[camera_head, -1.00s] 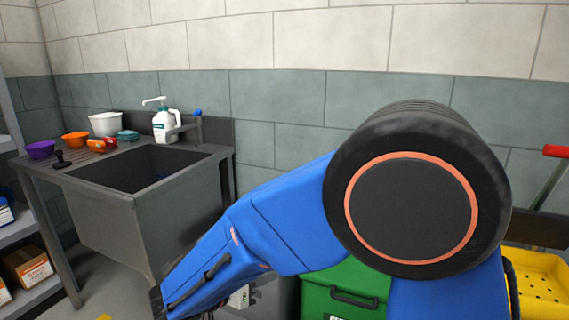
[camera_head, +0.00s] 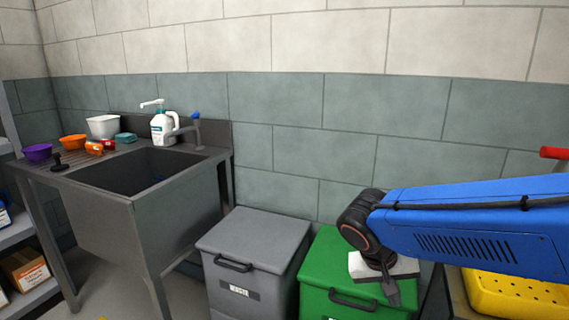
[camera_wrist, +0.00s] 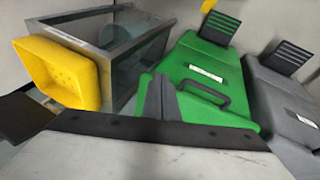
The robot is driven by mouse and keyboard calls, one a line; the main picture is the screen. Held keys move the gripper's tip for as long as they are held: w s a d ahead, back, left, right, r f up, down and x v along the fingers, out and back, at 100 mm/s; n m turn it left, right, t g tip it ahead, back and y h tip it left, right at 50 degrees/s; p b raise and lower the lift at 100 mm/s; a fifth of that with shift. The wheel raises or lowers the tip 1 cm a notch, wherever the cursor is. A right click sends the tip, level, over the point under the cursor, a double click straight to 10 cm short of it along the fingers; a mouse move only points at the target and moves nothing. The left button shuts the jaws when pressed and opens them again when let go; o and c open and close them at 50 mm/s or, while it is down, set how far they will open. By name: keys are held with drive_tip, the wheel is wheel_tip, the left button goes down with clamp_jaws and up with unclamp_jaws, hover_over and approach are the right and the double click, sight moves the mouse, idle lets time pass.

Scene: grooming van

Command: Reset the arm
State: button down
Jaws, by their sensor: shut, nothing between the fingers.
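My arm reaches in from the right edge of the head view, its blue link roughly level and its dark wrist joint bent downward. My gripper (camera_head: 392,292) points down, with its dark fingertips together and nothing between them. It shows in front of the green bin (camera_head: 325,265); I cannot tell how high above the lid it is. In the wrist view the dark fingers (camera_wrist: 158,98) overlap the edge of the green bin (camera_wrist: 195,68). The task names no other object.
A grey lidded bin (camera_head: 252,245) stands left of the green one. A yellow perforated basket (camera_head: 515,295) is at the right. A grey sink (camera_head: 150,215) with bowls and a pump bottle (camera_head: 164,127) stands at the left. The tiled wall (camera_head: 300,100) is behind.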

drive_tip(key=s+d+r+n+t+y, duration=0.1)
drive_tip(key=s+d+n+t+y, duration=0.1)
drive_tip(key=s, duration=0.8)
drive_tip(key=shift+d+r+n+t+y, duration=0.3)
drive_tip(key=shift+d+t+y, duration=0.2)
drive_tip(key=shift+d+y, duration=0.85)
drive_tip(key=shift+s, duration=0.1)
